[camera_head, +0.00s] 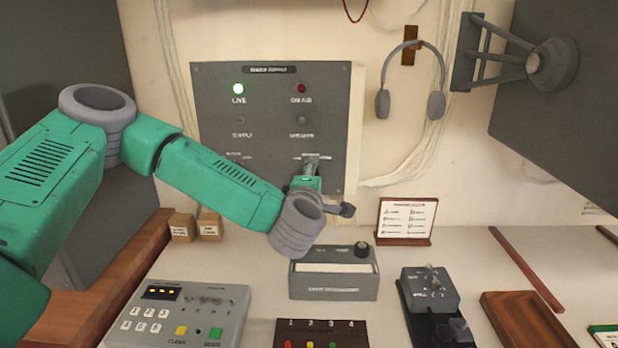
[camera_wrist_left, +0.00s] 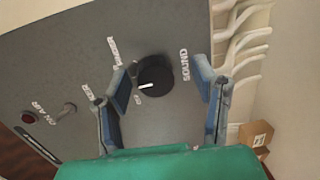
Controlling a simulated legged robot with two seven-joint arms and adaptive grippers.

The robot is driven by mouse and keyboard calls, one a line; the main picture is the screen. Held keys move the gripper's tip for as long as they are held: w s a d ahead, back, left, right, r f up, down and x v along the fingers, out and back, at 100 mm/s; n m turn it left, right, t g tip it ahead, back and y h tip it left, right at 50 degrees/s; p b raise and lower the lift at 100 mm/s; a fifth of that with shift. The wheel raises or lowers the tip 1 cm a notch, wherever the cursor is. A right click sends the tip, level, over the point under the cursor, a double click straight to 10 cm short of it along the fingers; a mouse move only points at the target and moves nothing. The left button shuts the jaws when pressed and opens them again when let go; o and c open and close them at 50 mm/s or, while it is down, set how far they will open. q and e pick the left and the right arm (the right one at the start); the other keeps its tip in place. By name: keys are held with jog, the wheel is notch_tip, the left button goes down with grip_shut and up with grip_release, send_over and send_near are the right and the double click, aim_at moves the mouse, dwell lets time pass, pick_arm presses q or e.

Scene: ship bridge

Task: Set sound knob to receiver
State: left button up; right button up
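The sound knob (camera_wrist_left: 155,75) is a round black knob with a white pointer mark, beside the word SOUND on a grey panel (camera_head: 230,115). In the wrist view its pointer faces left, near a short label that looks like OFF; another label above is only partly legible. My left gripper (camera_wrist_left: 165,67) is open, with one blue finger on each side of the knob and visible gaps between. In the head view my left gripper (camera_head: 312,160) is at the panel's lower right and hides the knob. My right gripper is in neither view.
The panel also has a green LIVE lamp (camera_head: 238,88), a red ON AIR lamp (camera_head: 301,88) and small switches. Headphones (camera_head: 410,80) hang to the right. Below are a keypad console (camera_head: 180,315), a grey box (camera_head: 335,280) and a small sign (camera_head: 406,220).

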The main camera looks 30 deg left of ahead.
pick_arm(q)
jog(key=v, duration=1.2)
jog(key=shift+d, duration=0.35)
jog(key=shift+w+a, duration=0.1)
jog(key=shift+a, duration=0.25)
jog(key=shift+f, duration=0.1)
